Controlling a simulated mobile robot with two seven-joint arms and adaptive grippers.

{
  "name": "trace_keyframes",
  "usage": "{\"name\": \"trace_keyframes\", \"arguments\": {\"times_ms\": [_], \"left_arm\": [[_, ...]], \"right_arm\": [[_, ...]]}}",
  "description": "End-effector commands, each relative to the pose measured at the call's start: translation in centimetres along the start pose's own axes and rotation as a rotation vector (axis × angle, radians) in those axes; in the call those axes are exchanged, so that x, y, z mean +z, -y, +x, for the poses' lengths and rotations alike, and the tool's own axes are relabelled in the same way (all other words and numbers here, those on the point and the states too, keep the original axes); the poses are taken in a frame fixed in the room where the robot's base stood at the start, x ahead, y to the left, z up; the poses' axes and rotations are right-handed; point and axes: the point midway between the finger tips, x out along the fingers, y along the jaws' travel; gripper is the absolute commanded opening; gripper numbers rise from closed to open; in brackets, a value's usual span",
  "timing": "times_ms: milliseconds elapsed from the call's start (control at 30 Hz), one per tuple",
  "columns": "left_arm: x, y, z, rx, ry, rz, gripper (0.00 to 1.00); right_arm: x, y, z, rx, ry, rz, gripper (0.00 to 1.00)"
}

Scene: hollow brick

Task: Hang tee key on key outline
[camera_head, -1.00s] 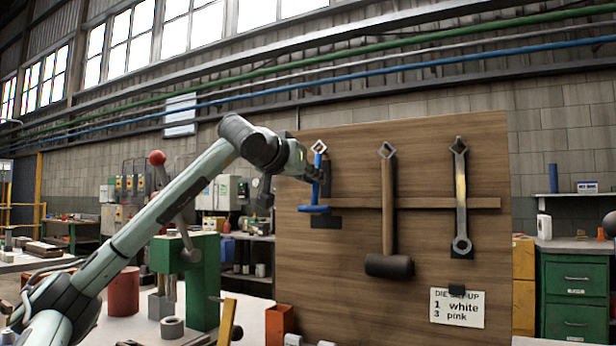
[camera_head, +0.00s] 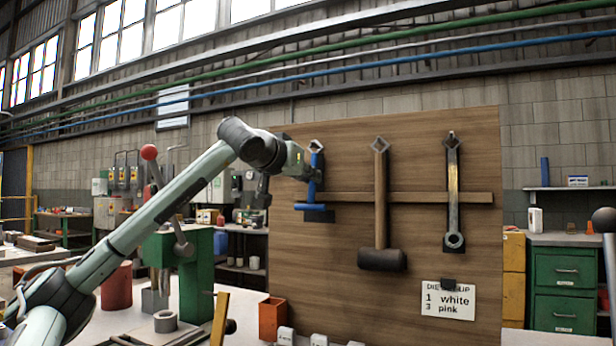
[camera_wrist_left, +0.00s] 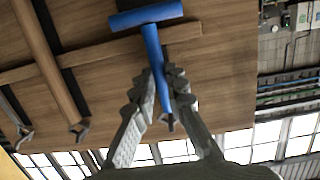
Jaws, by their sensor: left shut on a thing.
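The blue tee key (camera_head: 313,207) is upright against the wooden board, crossbar at the bottom, its upper end by the left diamond-shaped hook (camera_head: 316,146). My left gripper (camera_head: 309,176) is shut on its shaft. In the left wrist view, upside down, the fingers (camera_wrist_left: 160,88) close around the blue shaft of the tee key (camera_wrist_left: 150,42). A dark patch (camera_head: 320,217), seemingly part of the key outline, shows just below the crossbar; the rest is hidden. I cannot tell whether the key's end is on the hook. My right gripper is not in view.
A mallet (camera_head: 381,205) and a wrench (camera_head: 453,195) hang on the board (camera_head: 415,155) to the right. A wooden rail (camera_head: 415,198) crosses it. A sign (camera_head: 447,300) is low on the board. A green press (camera_head: 190,265) stands left, below my arm.

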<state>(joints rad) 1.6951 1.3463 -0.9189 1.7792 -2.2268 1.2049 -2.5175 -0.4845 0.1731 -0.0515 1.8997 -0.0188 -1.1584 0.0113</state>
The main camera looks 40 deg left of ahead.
Motion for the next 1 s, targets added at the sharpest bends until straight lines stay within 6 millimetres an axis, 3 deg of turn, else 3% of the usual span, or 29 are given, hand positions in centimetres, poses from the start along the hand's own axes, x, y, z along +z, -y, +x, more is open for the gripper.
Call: {"name": "trace_keyframes", "arguments": {"times_ms": [100,133,333,733,1000], "left_arm": [[-0.1,0.0,0.0,0.000,-0.001,0.000,0.00],[-0.1,0.0,0.0,0.000,-0.001,0.000,0.14],[-0.1,0.0,0.0,0.000,-0.001,0.000,0.37],[0.0,0.1,-0.9,0.000,-0.001,-0.001,0.37],[-0.1,0.1,-6.3,-0.001,-0.003,0.001,0.37]], "right_arm": [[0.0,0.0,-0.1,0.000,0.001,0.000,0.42],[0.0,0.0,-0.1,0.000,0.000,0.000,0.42],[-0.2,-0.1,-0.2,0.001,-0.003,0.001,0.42],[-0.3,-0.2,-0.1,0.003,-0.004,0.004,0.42],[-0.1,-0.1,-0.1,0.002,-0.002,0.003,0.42]]}}
